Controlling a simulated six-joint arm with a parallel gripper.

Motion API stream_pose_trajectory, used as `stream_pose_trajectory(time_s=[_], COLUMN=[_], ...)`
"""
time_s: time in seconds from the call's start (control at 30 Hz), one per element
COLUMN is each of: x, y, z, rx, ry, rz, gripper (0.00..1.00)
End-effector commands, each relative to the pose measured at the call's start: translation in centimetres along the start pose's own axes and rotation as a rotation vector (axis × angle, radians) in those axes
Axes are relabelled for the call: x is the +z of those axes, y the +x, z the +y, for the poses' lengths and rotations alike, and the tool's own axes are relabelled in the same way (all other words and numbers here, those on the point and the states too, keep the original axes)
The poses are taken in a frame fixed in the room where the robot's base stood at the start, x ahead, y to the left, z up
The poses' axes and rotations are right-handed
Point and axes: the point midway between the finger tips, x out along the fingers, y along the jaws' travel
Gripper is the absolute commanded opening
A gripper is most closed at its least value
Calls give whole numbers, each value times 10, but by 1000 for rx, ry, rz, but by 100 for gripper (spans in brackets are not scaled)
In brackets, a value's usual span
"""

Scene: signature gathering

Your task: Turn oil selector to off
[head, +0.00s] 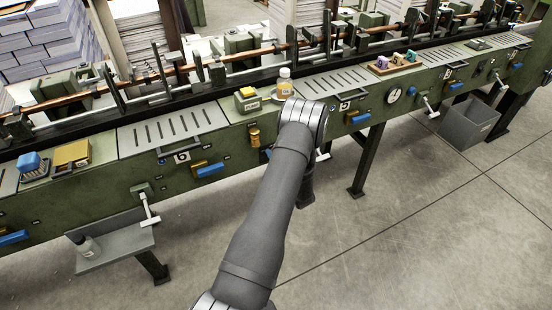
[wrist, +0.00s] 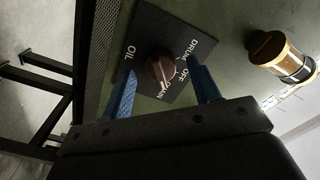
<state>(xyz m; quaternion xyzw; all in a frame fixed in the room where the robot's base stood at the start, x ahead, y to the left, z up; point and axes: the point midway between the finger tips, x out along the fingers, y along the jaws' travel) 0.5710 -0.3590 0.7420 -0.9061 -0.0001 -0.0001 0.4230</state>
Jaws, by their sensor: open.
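The oil selector is a brown round knob (wrist: 160,69) on a dark square plate (wrist: 150,25) in the wrist view. The plate carries white lettering, with OIL at the left, OFF at the right, and other words beside OFF that are partly covered. I cannot tell which mark the knob points to. My gripper (wrist: 164,79) is open, with one blue finger on each side of the knob. Contact between fingers and knob cannot be made out. In the head view my arm hides the selector and most of the gripper.
A brass cylinder (wrist: 287,57) sticks out of the green panel right of the plate; it also shows in the head view (head: 254,138). A blue handle (head: 210,170) and a lever (head: 149,209) project further left.

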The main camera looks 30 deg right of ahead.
Motion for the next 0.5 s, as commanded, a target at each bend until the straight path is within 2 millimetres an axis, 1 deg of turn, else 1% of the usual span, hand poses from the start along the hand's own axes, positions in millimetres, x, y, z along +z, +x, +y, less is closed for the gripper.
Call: stream_pose_trajectory(time_s=[0.23,0.43,0.47,0.5], x=[0,0,0,0], y=[0,0,0,0], z=[0,0,0,0], rx=[0,0,0,0], ry=[0,0,0,0], rz=[0,0,0,0], gripper=[56,17,12,12])
